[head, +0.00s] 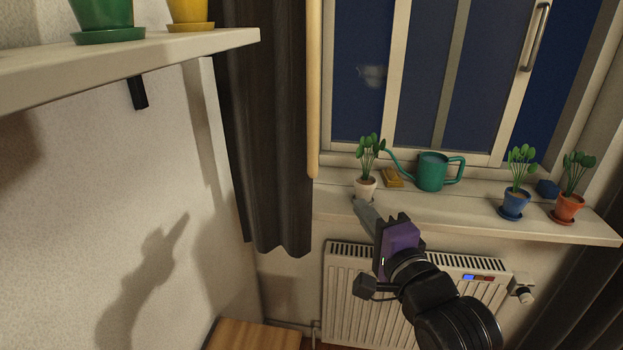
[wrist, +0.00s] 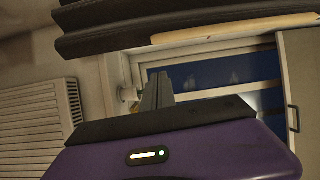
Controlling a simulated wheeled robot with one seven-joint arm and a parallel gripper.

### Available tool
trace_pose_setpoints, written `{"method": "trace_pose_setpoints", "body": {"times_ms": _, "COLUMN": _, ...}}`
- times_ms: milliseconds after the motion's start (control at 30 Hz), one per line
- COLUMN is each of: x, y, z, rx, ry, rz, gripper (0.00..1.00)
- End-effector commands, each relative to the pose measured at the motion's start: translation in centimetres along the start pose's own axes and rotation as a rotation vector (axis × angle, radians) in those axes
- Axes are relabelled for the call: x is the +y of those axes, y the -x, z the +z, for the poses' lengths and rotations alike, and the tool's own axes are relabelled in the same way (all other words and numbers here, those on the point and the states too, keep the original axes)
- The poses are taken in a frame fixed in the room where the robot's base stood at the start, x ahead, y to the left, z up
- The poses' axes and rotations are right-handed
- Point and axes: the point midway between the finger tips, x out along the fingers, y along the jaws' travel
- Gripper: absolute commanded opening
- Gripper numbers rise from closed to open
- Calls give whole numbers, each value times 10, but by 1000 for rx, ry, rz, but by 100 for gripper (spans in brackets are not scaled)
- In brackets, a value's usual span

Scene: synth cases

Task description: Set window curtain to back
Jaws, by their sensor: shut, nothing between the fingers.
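A dark, pleated window curtain (head: 265,130) hangs at the left side of the window in the head view. A pale wooden strip (head: 313,90) runs upright along its right edge. A dark curtain with such a strip also crosses the top of the wrist view (wrist: 130,22). My gripper (head: 360,207) is shut and empty, in front of the windowsill and to the right of the left curtain, apart from it. Its fingers also show in the wrist view (wrist: 157,88). Another dark curtain (head: 590,285) shows at the lower right; most of it is out of frame.
The windowsill (head: 440,210) holds a white-potted plant (head: 366,188), a green watering can (head: 432,172), a yellow block (head: 392,177), and blue (head: 514,204) and orange (head: 567,207) pots. A radiator (head: 340,290) is below. A shelf (head: 150,60) juts out upper left.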

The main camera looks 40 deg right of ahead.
Motion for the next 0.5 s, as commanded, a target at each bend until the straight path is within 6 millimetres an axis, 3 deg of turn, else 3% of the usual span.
{"method": "trace_pose_setpoints", "body": {"times_ms": 267, "x": 5, "y": -7, "z": 0, "rx": 1, "ry": -69, "rz": 10, "gripper": 0}}
{"method": "trace_pose_setpoints", "body": {"times_ms": 500, "x": 3, "y": -31, "z": 1, "rx": -1, "ry": -69, "rz": 9, "gripper": 0}}
